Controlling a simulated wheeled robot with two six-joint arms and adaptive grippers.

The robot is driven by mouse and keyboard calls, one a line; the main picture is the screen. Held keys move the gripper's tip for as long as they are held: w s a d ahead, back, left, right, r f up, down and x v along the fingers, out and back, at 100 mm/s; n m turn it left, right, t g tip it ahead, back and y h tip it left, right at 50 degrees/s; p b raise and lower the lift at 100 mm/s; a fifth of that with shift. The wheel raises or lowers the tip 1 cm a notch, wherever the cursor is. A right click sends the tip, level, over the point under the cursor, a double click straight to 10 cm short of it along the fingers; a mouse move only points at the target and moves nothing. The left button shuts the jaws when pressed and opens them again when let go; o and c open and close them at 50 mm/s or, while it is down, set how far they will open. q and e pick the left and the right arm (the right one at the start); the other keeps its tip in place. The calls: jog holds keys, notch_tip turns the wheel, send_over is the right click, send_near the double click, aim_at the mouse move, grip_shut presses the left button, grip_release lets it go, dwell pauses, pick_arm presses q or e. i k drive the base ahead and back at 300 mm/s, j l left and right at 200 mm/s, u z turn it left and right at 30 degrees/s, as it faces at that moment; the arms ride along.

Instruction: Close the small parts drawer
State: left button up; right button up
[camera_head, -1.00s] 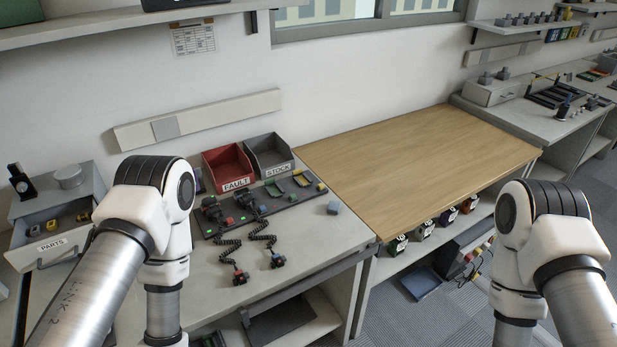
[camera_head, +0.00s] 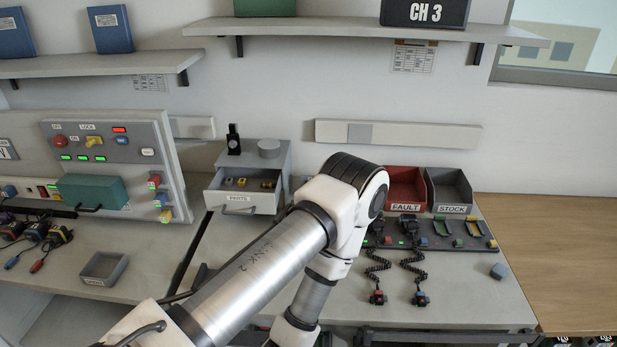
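The small parts drawer (camera_head: 238,199) is a grey drawer with a PARTS label and a bar handle on its front. It stands pulled out of a grey cabinet (camera_head: 272,157) on the bench, left of centre. Several small yellow, blue and brass-coloured parts lie inside it. My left arm crosses the middle of the view, with its elbow to the right of the drawer. My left gripper is out of the view, so its fingers cannot be seen. My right gripper and arm are also out of view.
Right of my arm stand a red FAULT bin (camera_head: 405,189), a grey STOCK bin (camera_head: 449,191) and a rack with coiled cords. A control panel (camera_head: 108,150) and a small grey tray (camera_head: 104,268) are at left.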

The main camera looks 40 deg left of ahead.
aim_at(252, 199)
jog(key=u, duration=1.75)
jog(key=i+z, duration=0.15)
jog(key=z, duration=0.3)
